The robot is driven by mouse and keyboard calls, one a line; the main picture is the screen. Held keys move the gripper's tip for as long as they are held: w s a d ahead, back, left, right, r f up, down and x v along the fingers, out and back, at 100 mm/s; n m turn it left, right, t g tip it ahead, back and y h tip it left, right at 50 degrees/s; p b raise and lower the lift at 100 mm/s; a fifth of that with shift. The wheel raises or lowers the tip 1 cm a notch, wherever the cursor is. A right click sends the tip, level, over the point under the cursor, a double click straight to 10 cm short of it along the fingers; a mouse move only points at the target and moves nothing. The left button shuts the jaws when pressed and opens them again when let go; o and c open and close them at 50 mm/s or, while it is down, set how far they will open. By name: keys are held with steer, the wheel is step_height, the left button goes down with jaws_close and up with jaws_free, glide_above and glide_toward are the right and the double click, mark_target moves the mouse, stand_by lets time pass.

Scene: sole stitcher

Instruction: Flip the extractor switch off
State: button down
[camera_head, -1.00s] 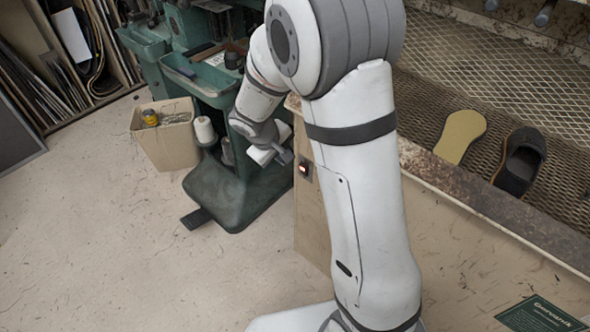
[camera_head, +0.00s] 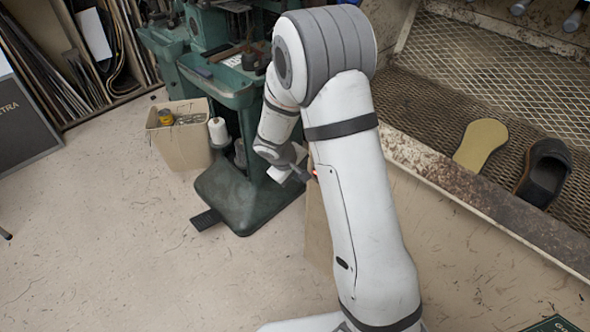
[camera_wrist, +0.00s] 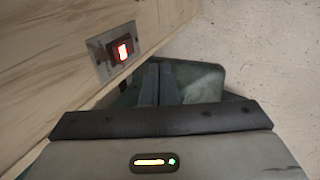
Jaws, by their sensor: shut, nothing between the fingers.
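The extractor switch (camera_wrist: 122,50) is a red lit rocker in a dark frame on a grey plate, fixed to a pale wooden panel, at the upper left in the wrist view. In the head view only a small red glow of the switch (camera_head: 315,173) shows, mostly hidden by my arm. My gripper (camera_wrist: 158,70) is shut and empty, its dark fingers together just right of the switch plate in the picture. I cannot tell whether they touch the panel. In the head view my gripper (camera_head: 303,175) is close beside the switch.
A green machine (camera_head: 240,195) with a pedal stands behind my gripper. A cardboard box (camera_head: 180,145) and a white thread spool (camera_head: 218,131) are beside it. A mesh-topped bench (camera_head: 430,160) with a sole and a shoe is at right.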

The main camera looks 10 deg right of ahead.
steer(key=w+d, duration=0.1)
steer(key=w+d+f, duration=0.1)
steer(key=d, duration=0.1)
steer(key=w+d+f+p, duration=0.1)
steer(key=shift+w+d+f, duration=0.1)
steer(key=shift+d+f, duration=0.05)
steer(key=shift+f, duration=0.1)
